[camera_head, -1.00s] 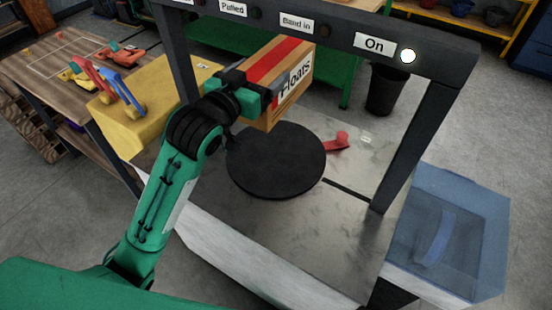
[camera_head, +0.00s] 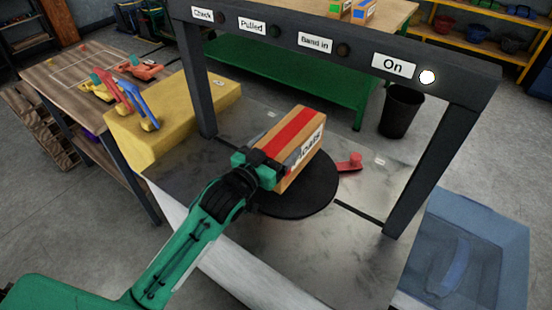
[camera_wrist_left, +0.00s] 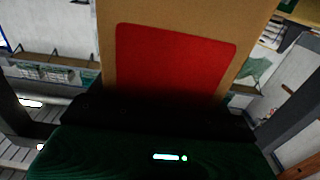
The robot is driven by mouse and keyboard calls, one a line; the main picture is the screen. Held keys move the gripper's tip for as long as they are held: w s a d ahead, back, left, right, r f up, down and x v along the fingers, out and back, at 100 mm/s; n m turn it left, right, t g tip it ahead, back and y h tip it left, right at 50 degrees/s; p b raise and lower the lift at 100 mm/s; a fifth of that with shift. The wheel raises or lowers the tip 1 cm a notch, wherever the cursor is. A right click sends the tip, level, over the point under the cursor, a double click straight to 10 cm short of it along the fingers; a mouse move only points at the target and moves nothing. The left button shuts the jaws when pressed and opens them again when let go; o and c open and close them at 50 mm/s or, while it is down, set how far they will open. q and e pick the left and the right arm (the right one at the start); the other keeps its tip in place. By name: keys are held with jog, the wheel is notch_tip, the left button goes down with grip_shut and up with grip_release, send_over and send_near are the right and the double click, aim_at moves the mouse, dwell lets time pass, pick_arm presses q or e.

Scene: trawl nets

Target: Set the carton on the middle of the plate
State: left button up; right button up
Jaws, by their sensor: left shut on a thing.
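The carton (camera_head: 301,146) is a brown box with a red stripe and a "Floats" label. In the head view it is over the round black plate (camera_head: 300,205), covering the plate's back part. I cannot tell whether its underside touches the plate. My left gripper (camera_head: 264,168) is shut on the carton's near left end. In the left wrist view the carton (camera_wrist_left: 250,15) fills the upper middle, its red patch facing the camera. My right gripper is not in view.
A dark frame (camera_head: 330,48) with labels and a lit "On" lamp (camera_head: 427,77) spans the metal table (camera_head: 350,270). A red lever (camera_head: 349,163) is right of the plate. A yellow block (camera_head: 165,125) stands left, a blue bin (camera_head: 470,250) right.

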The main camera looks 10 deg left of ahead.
pick_arm(q)
notch_tip(320, 180, down, 3)
jog(key=shift+r, duration=0.2)
jog(key=shift+f, duration=0.5)
jog(key=shift+f, duration=0.15)
jog(key=o, duration=1.8)
jog(key=shift+c, duration=0.2)
